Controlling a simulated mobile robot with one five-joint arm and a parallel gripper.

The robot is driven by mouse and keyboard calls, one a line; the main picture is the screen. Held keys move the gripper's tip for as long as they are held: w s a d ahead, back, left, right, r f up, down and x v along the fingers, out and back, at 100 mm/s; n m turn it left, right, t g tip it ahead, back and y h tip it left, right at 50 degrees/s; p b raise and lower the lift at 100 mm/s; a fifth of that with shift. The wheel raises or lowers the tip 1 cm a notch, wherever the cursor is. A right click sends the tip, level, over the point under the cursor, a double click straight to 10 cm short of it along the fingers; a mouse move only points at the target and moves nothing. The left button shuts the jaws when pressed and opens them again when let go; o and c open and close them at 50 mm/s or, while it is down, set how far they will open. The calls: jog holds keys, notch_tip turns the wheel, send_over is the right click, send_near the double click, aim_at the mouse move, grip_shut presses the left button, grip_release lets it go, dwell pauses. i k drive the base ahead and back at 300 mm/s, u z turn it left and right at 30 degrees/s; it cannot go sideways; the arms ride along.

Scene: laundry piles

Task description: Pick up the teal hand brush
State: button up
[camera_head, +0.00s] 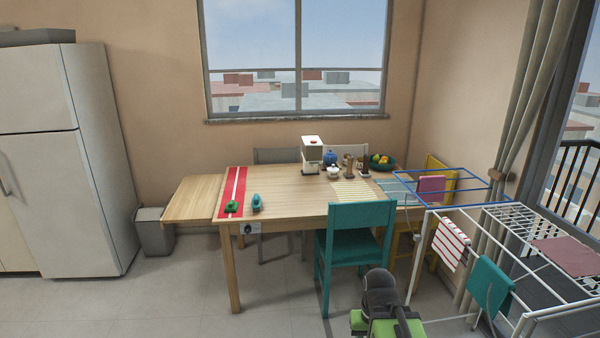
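The teal hand brush (256,202) appears to be the small teal object on the wooden table (295,188), near its front left, just right of the red runner. It is small in view, so its bristles and handle are hard to make out. Part of my own arm, dark grey and green, shows at the bottom of the picture in front of the teal chair, well short of the brush. I cannot make out my gripper's fingers. Nothing is touching the brush.
A green object (232,207) lies on the red runner (241,178) beside the brush. A teal chair (357,243) stands at the table's front. Drying racks (470,208) crowd the right. A bin (154,233) stands left; the floor at front left is clear.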

aim_at(256, 200)
jog(key=u, duration=0.15)
jog(key=i, duration=2)
jog(key=u, duration=1.3)
jog(key=i, duration=1.6)
jog(key=u, duration=0.65)
